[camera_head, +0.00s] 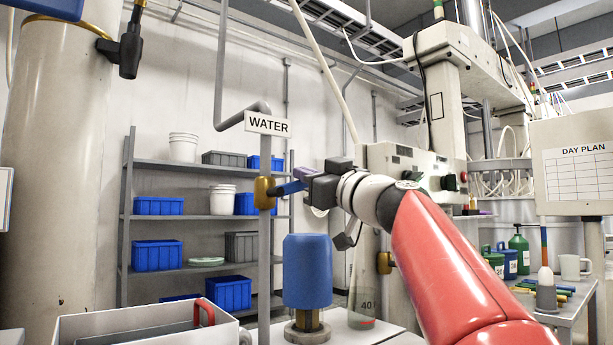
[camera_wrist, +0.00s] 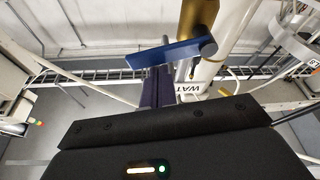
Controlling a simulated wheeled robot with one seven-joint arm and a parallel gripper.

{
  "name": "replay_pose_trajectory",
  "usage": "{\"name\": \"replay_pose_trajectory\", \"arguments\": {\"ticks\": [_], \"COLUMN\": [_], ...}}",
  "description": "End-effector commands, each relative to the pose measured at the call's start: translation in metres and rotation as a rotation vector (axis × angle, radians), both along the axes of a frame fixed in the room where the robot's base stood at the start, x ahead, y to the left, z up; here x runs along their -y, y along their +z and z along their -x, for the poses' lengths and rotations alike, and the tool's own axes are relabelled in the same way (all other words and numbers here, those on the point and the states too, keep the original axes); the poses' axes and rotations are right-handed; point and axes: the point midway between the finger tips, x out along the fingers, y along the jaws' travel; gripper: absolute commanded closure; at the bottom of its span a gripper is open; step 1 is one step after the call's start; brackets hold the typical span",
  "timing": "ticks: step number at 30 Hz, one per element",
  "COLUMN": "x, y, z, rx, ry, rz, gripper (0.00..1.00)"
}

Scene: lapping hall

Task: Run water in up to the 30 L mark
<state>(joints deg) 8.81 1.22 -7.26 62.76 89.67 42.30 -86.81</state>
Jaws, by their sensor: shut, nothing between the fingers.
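A brass water valve (camera_head: 263,193) sits on the grey upright pipe under the WATER sign (camera_head: 267,124). Its blue lever (camera_head: 289,188) sticks out sideways to the right; the lever (camera_wrist: 165,54) and brass body (camera_wrist: 199,16) also show in the wrist view. My gripper (camera_head: 303,173) is shut and empty, with its fingertips (camera_wrist: 157,72) right at the lever. I cannot tell whether they touch it. A clear vessel (camera_head: 365,304) marked "40" stands low behind my arm, with a red mark near its bottom. Its 30 L mark and water level cannot be made out.
A second brass fitting (camera_head: 385,262) is beside my arm. A grey tray with a red handle (camera_head: 204,311) is at the lower left. Shelves with blue bins (camera_head: 158,206) stand behind.

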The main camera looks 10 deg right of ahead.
Motion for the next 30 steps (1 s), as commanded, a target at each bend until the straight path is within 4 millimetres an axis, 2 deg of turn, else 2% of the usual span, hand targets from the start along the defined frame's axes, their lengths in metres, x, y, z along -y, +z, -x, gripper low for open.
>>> {"name": "replay_pose_trajectory", "arguments": {"ticks": [3, 10, 24, 30], "x": [0.002, 0.006, 0.006, 0.001], "y": [-0.011, -0.019, -0.014, 0.005], "z": [-0.001, -0.003, -0.003, 0.003], "rx": [-0.032, -0.074, -0.074, -0.073], "ry": [0.000, 0.000, 0.000, 0.001], "rz": [-0.071, -0.166, -0.165, -0.164], "gripper": [1.00, 1.00, 1.00, 1.00]}}
